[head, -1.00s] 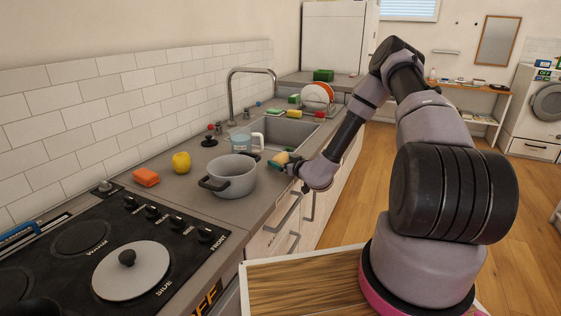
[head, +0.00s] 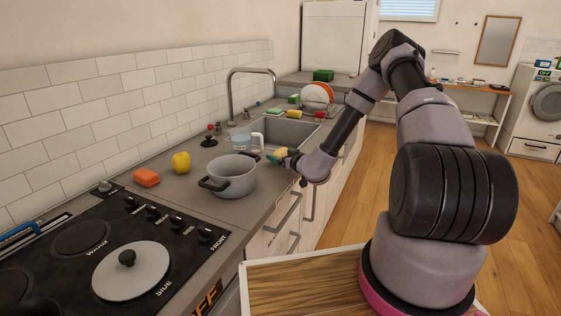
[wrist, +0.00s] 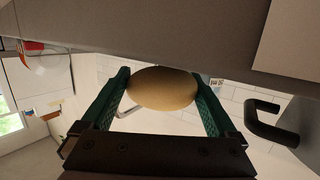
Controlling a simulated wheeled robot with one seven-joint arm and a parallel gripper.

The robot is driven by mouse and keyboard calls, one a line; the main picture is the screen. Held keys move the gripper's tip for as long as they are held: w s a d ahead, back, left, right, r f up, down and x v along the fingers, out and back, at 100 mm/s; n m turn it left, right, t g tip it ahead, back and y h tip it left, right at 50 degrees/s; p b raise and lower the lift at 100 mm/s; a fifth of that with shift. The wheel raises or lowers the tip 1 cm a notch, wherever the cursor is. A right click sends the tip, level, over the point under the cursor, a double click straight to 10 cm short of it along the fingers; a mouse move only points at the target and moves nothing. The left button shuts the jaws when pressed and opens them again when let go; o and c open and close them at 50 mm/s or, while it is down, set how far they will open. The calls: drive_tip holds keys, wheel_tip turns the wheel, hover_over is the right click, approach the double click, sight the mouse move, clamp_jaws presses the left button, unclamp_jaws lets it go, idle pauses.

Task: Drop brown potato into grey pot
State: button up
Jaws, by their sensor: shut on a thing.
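The grey pot (head: 234,180) with black handles stands on the counter between the stove and the sink. My gripper (head: 275,156) is just right of the pot's rim in the head view, near the counter's front edge. It is shut on the brown potato (wrist: 165,88), which is pale tan and sits between the two green fingers in the wrist view. In the head view the potato (head: 281,153) is small and partly hidden by the fingers. A black handle, probably the pot's (wrist: 277,122), shows at the right of the wrist view.
A yellow apple-like item (head: 181,162) and an orange block (head: 146,177) lie left of the pot. A clear jug (head: 241,141) stands behind it, beside the sink (head: 290,133). The stove (head: 110,255) with a lid is at the front left.

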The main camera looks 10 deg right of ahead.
sight(281, 149)
wheel_tip(281, 149, up, 8)
drive_tip(key=shift+f, duration=0.1)
drive_tip(key=shift+a, duration=0.1)
